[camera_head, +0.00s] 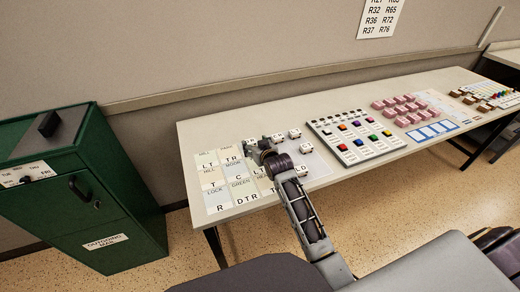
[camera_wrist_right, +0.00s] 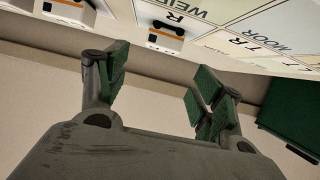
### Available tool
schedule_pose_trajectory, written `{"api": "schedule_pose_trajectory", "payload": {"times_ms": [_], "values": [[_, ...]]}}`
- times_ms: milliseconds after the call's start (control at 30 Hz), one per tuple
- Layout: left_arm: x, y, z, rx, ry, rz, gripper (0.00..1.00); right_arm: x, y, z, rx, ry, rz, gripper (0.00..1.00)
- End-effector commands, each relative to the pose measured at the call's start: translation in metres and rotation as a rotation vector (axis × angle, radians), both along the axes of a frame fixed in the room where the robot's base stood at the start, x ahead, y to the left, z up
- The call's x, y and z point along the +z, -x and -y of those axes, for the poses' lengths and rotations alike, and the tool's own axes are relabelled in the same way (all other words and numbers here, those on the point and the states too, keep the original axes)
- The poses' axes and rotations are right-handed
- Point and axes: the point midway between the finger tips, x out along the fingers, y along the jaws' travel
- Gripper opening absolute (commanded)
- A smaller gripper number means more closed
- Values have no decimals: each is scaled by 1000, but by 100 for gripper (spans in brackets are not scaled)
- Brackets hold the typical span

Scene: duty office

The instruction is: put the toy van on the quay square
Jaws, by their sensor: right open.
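Several small white toy vans stand at the right part of a lettered board (camera_head: 212,180) on the table; one toy van (camera_head: 294,133) is near its back right corner. In the right wrist view a white toy van with an orange stripe (camera_wrist_right: 165,37) stands beside a square marked R, and another van (camera_wrist_right: 70,11) is at the top left. I cannot make out a square named quay; my arm hides part of the board. My right gripper (camera_head: 258,148) is over the board, open and empty; its green-padded fingers (camera_wrist_right: 157,92) are apart from the vans. My left gripper is not in view.
A button panel (camera_head: 354,138), pink blocks (camera_head: 400,107) and a blue-framed card (camera_head: 431,131) lie farther right on the table (camera_head: 235,127). A green cabinet (camera_head: 85,190) stands at the left. The table's back strip is mostly bare.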

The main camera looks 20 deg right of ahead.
Motion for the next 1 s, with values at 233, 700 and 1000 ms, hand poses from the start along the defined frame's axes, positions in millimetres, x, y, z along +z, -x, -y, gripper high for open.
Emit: {"api": "schedule_pose_trajectory", "payload": {"times_ms": [233,700,1000], "values": [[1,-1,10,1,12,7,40,10,24,1,0,0,0,67],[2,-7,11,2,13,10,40,20,48,1,0,1,0,67],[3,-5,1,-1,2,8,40,20,48,1,0,0,0,67]]}}
